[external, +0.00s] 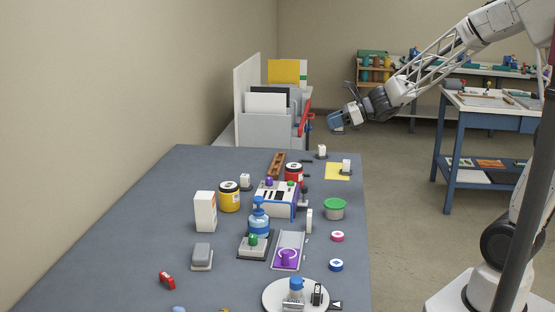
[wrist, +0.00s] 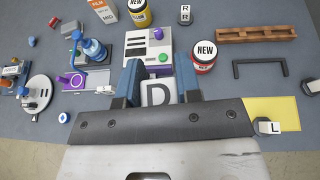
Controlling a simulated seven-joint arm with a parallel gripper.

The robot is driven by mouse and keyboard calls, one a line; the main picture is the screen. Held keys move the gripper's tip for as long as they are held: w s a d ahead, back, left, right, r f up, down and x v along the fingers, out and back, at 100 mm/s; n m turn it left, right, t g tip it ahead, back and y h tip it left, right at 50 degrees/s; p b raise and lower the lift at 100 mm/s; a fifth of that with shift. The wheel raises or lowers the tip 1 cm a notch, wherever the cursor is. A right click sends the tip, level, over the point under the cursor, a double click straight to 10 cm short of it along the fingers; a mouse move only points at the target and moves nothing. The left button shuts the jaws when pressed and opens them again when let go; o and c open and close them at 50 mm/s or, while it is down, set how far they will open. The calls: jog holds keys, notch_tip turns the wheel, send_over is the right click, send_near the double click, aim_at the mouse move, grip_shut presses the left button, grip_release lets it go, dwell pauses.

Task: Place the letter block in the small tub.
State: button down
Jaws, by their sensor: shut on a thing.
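My gripper (external: 335,122) is raised above the far right part of the table. In the wrist view its two blue fingers (wrist: 159,88) are shut on a white block marked D (wrist: 158,93). The fingers hide this block in the external view. A small tub with a green top (external: 334,208) stands near the table's right edge, right of the grey-white machine, below and nearer the camera than my gripper. In the wrist view the tub is mostly hidden behind the gripper. Other white letter blocks stand on the table, one marked R (wrist: 185,14) and one marked L (wrist: 268,127).
The white machine (external: 277,199), red jar (external: 293,173), yellow jar (external: 229,197) and blue bottle (external: 258,218) crowd the table's middle. A brown rack (wrist: 257,34), black handle (wrist: 264,66) and yellow sheet (wrist: 275,112) lie at the far end.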

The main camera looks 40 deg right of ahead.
jog(key=s+a+f+n+g+y, duration=0.1)
jog(key=s+f+n+g, duration=0.1)
jog(key=s+f, duration=0.5)
jog(key=s+a+f+n+g+y, duration=0.1)
jog(key=s+f, duration=0.7)
jog(key=s, duration=0.8)
jog(key=shift+s+a+n+g, duration=0.25)
jog(key=shift+s+n+g, duration=0.05)
jog(key=shift+n+g, duration=0.1)
jog(key=shift+w+f, duration=0.1)
send_over(330, 203)
jog(key=shift+f, duration=0.75)
jog(key=shift+f, duration=0.1)
jog(key=shift+f, duration=1.65)
jog(key=shift+f, duration=0.1)
jog(key=c, duration=0.8)
grip_release()
